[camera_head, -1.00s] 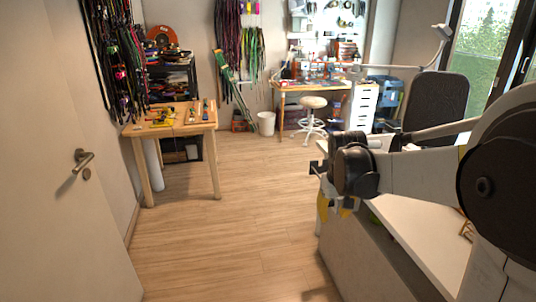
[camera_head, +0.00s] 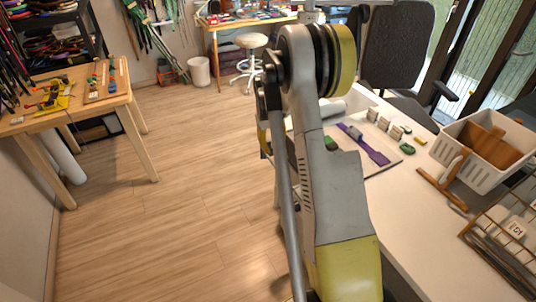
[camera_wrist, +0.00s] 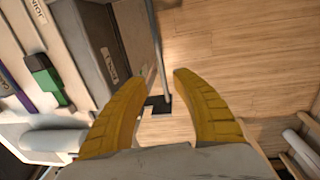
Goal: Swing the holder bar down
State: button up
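I cannot surely pick out the holder bar. A purple flat piece with a grey block (camera_head: 372,150) lies on a light sheet on the white table at the right; a purple strip (camera_wrist: 14,88) also shows at the left of the wrist view. A green piece (camera_head: 408,148) lies beside it, and a green block (camera_wrist: 46,80) shows in the wrist view. My gripper (camera_wrist: 158,74) is open and empty, its two yellow fingers apart. A thin metal rod (camera_wrist: 157,45) with a dark foot shows beyond the fingers. In the head view my arm hides most of the gripper.
The white table (camera_head: 400,215) carries a white basket (camera_head: 487,150) with brown pieces and a wire rack (camera_head: 505,238). A black chair (camera_head: 398,45) stands behind it. A wooden table (camera_head: 75,100) with tools is at the left. The wooden floor (camera_head: 190,200) between is clear.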

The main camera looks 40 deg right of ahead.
aim_at(275, 166)
jog(key=f+b, duration=0.1)
jog(key=f, duration=0.2)
jog(key=f+b, duration=0.1)
jog(key=f, duration=0.3)
jog(key=f+b, duration=0.2)
jog(key=f, duration=0.1)
jog(key=shift+s+d+f, duration=0.2)
jog(key=shift+s+d, duration=0.15)
jog(key=shift+d, duration=0.05)
grip_shut()
